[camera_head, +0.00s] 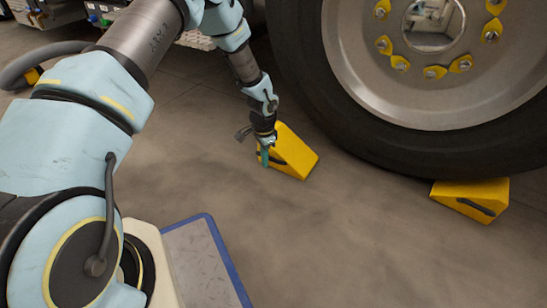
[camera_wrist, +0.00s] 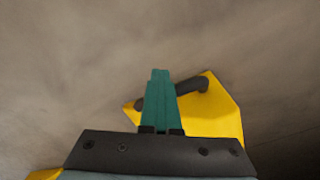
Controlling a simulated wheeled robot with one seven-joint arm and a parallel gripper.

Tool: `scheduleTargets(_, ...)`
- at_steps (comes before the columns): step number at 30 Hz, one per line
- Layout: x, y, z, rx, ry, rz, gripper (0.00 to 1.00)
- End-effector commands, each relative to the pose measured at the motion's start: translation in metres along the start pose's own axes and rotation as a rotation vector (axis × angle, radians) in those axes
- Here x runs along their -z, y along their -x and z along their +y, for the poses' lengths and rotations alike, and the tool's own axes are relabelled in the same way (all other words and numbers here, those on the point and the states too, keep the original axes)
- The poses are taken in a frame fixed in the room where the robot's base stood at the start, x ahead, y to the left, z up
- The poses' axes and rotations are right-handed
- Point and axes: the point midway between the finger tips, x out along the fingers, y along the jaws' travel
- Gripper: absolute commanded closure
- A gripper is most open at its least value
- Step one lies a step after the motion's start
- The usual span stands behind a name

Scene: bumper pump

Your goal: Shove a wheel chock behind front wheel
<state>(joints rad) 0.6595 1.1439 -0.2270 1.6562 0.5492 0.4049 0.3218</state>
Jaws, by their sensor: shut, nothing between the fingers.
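A yellow wheel chock (camera_head: 290,155) with a dark handle lies on the floor to the left of the large wheel (camera_head: 420,140), apart from the tyre. My gripper (camera_head: 265,158) is at the chock's left side, its teal fingers closed together. In the wrist view the chock (camera_wrist: 217,112) and its black handle (camera_wrist: 190,88) show behind and to the right of my closed fingers (camera_wrist: 159,80). Whether the fingers touch the chock I cannot tell. A second yellow chock (camera_head: 470,198) sits against the tyre at the lower right.
A thick dark hose (camera_head: 40,62) and equipment boxes stand at the upper left. The grey floor (camera_head: 340,240) in front of the wheel and chocks is clear.

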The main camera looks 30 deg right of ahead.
Motion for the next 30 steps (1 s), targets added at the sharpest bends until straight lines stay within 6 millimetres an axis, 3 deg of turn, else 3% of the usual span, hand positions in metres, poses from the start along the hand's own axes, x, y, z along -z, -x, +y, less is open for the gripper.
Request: scheduleTargets(30, 0.054, -0.001, -0.025, 0.001, 0.001, 0.004, 1.00)
